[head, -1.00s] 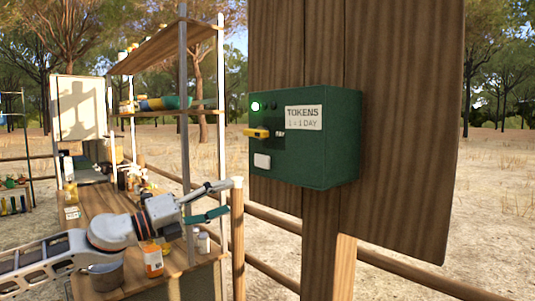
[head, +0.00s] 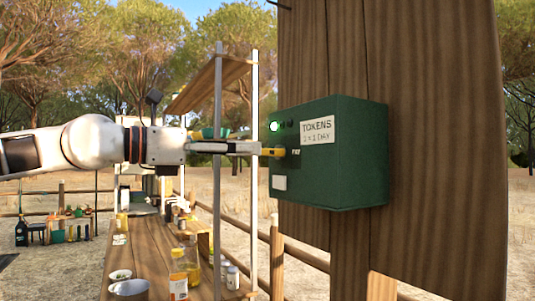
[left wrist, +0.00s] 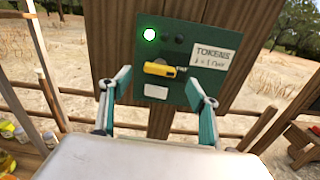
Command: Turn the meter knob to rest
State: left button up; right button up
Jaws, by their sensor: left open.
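The green token meter box (head: 345,165) is fixed to a wooden post board and has a white "TOKENS" label. Its yellow knob (head: 273,152) sticks out from the front face; in the left wrist view the knob (left wrist: 160,69) lies nearly level, pointing sideways. A lamp (left wrist: 150,35) at the upper left of the face glows green-white. My left gripper (head: 256,148) is in front of the knob. In the left wrist view its open fingers (left wrist: 157,80) stand left and right of the knob, with gaps on both sides. My right gripper is not in view.
A white button or plate (head: 279,183) sits low on the meter face. The wooden board (head: 440,150) stands behind the box. At lower left, a wooden counter (head: 140,255) holds bottles and a pot, with upright shelf poles (head: 217,210) near my arm.

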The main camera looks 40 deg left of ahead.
aim_at(267, 150)
pick_arm(q)
jog(key=x, duration=0.4)
jog(key=shift+w+d+f+b, duration=0.1)
jog(key=shift+w+f+b, duration=0.15)
jog(key=shift+w+b, duration=0.15)
jog(key=shift+w+d+r, duration=0.2)
jog(key=shift+w+d, duration=0.2)
jog(key=shift+w, duration=0.35)
jog(key=shift+c, duration=0.3)
jog(key=c, duration=1)
